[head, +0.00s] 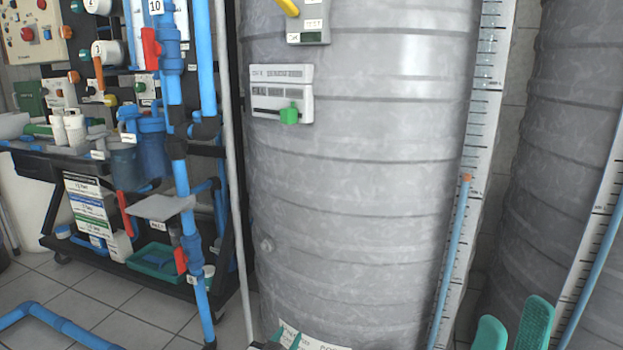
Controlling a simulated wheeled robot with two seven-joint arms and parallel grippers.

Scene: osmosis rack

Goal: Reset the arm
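My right gripper (517,322) shows at the bottom right edge as two teal fingers with a gap between them. It is open and nothing shows between the fingers. Small teal tips at the bottom centre look like my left gripper (286,338), mostly cut off by the frame edge, beside white labels. Whether it is open or shut cannot be told. The rest of both arms is out of view.
A black rack with blue pipes (185,190) stands left. A second tank (565,130) stands right. Blue pipe (60,325) lies on the tiled floor.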

